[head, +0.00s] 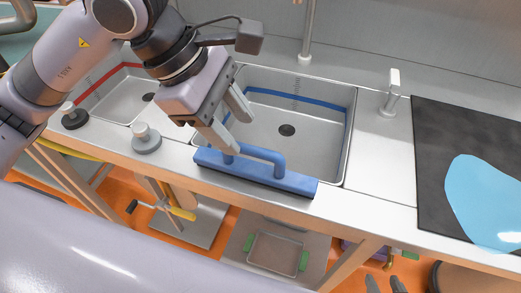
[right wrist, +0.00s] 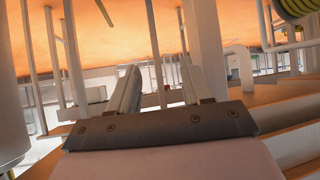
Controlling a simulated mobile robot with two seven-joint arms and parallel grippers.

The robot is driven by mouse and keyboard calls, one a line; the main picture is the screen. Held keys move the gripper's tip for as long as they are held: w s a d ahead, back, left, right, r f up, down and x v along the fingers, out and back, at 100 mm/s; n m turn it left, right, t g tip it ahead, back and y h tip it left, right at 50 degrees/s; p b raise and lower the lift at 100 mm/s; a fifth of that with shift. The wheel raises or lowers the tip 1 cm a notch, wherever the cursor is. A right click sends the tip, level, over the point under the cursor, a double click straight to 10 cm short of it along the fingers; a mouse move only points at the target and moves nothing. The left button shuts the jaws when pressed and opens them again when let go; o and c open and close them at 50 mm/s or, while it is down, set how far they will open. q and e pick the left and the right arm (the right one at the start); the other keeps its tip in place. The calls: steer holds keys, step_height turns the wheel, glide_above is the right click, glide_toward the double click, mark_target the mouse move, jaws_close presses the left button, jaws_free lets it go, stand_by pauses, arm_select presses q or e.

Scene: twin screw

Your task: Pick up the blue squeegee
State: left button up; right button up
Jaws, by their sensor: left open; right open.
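The blue squeegee (head: 254,178) lies along the front rim of the right sink basin, its raised handle on the upper side. My left gripper (head: 235,134) is open above the left end of the squeegee. Its nearer fingertip overlaps the handle's left end in the picture; I cannot tell whether they touch. Nothing is between its fingers. My right gripper (right wrist: 160,80) is open and empty in the right wrist view, where the squeegee does not show.
The right basin (head: 315,145) lies behind the squeegee, with a faucet (head: 392,92) on its right. A black mat (head: 455,140) bears a light-blue sheet (head: 487,205). White posts (right wrist: 205,45) surround my right gripper.

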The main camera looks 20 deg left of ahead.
mark_target(252, 148)
arm_select(q)
steer(key=p+x, duration=0.1)
steer(key=x, duration=0.5)
steer(key=shift+s+d+f, duration=0.1)
steer(key=shift+d+f, duration=0.25)
jaws_close()
